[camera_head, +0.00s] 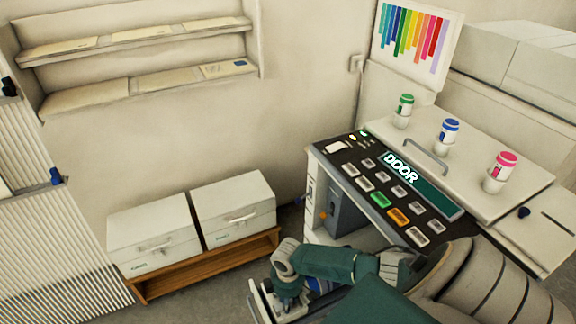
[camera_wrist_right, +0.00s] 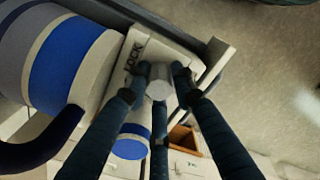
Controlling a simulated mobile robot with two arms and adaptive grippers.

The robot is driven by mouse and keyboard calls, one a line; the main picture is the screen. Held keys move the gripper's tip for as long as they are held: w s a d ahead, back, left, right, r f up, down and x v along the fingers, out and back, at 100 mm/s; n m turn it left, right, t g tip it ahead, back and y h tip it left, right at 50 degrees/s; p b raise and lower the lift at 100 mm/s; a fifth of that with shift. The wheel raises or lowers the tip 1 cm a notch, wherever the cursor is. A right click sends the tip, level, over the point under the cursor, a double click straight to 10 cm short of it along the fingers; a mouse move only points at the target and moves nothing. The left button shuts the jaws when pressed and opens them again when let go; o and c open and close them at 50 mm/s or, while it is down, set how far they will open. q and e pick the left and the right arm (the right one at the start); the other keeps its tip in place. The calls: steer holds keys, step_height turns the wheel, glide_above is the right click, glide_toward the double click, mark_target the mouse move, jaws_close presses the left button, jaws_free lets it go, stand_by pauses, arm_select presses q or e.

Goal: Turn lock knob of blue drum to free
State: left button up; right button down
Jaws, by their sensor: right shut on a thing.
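A blue-banded drum (camera_wrist_right: 72,65) fills the left of the right wrist view, with grey and white bands beside the blue. Next to it is a white plate (camera_wrist_right: 175,50) marked LOCK. A pale round lock knob (camera_wrist_right: 159,83) stands on this plate. The dark fingers of my right gripper (camera_wrist_right: 161,73) are closed around the knob, touching it from both sides. In the head view my right arm reaches in from the bottom right and hides most of the drum; only a bit of blue (camera_head: 318,284) shows. My left gripper is in neither view.
A second blue-ended cylinder (camera_wrist_right: 130,143) shows below the plate. Two white boxes (camera_head: 150,222) sit on a low wooden rack (camera_head: 205,265) at left.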

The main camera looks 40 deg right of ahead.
steer(key=shift+n, duration=0.6)
steer(key=c, duration=1.5)
jaws_free()
steer(key=shift+c, duration=0.2)
step_height(320, 180, up, 12)
